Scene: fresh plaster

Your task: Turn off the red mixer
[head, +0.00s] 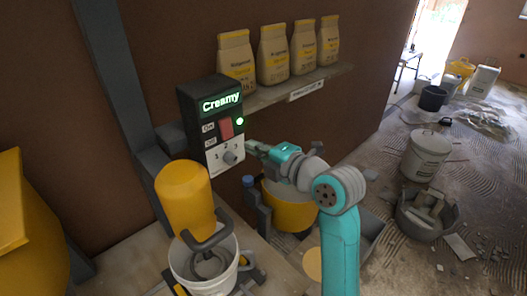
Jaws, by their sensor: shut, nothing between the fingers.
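The mixer's dark control box (211,120) is on a post at the middle left. Its lit display (221,102) reads "Creamy", and a green light (239,121) glows below it. A red rocker switch (226,128) sits beside ON and OFF labels, above a grey dial (230,157) marked 1, 2, 3. The mixer's motor housing (184,190) is yellow, not red, above a white bucket (202,271) with a whisk in it. My gripper (250,146) is shut and empty, just right of the box near dial height. Whether it touches the box is unclear.
A shelf (300,86) with several paper bags runs along the wall right of the box. A yellow bucket (291,212) stands behind my arm. Farther right, a white bucket (425,155) and a rubble tub (425,214) stand on the floor.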

